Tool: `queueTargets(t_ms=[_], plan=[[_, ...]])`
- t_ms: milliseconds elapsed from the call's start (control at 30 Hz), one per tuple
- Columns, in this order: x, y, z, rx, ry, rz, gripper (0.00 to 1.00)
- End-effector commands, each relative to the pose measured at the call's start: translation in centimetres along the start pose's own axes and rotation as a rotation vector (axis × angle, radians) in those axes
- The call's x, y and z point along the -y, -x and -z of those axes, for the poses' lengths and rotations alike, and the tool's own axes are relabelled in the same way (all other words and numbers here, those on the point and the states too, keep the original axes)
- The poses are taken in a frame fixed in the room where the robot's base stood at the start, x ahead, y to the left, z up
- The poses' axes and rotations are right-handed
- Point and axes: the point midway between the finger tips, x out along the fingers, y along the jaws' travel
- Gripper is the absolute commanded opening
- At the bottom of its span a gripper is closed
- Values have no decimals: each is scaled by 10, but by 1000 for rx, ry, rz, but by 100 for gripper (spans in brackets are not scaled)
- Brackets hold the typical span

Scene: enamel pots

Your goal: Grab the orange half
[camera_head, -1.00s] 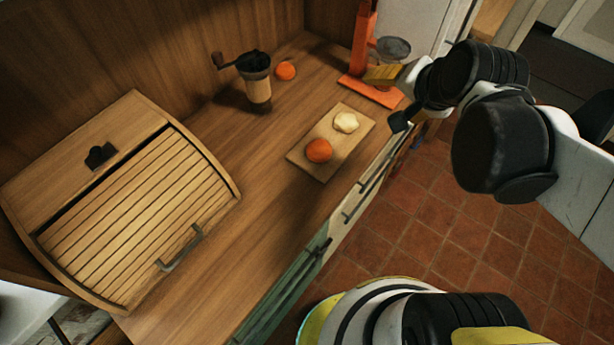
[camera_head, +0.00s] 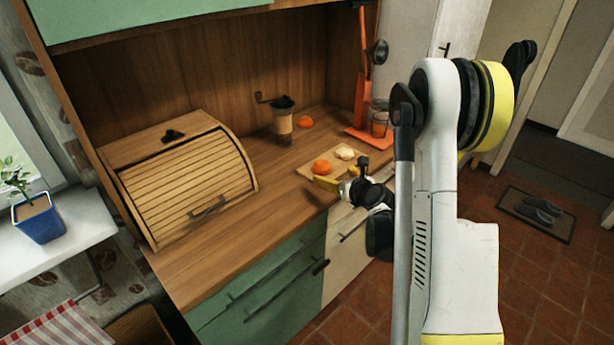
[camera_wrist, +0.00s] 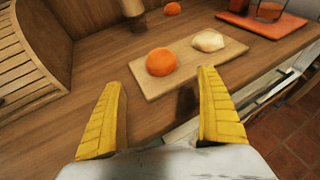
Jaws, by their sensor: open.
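A round orange fruit (camera_head: 322,167) lies at the near left part of a wooden cutting board (camera_head: 301,171) on the counter. It also shows in the wrist view (camera_wrist: 160,62), domed side up; I cannot tell whether it is a half, as no cut face shows. A second orange fruit (camera_head: 305,122) lies farther back beside the grinder, also in the wrist view (camera_wrist: 172,9). My gripper (camera_head: 344,174) is open and empty, at the board's near side. In the wrist view its yellow fingers (camera_wrist: 162,80) are spread apart, with the board's fruit beyond them, untouched.
A pale lumpy item (camera_head: 345,152) sits on the board, right of the fruit. A grinder (camera_head: 282,122) and an orange stand with a glass (camera_head: 379,120) are behind. A wooden bread box (camera_head: 185,182) fills the left. Bare counter lies between box and board.

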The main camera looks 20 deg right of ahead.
Motion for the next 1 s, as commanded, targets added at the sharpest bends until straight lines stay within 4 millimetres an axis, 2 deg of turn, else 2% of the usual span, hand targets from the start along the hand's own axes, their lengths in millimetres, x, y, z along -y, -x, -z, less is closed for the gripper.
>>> queueTargets(t_ms=[233, 700, 967, 1000], plan=[[-1, -38, 1, 0, 2, -2, 86], [-1, -100, -5, -1, 4, -2, 86], [-1, -104, -7, -1, 4, -1, 86], [-1, -104, -7, -1, 4, -2, 83]])
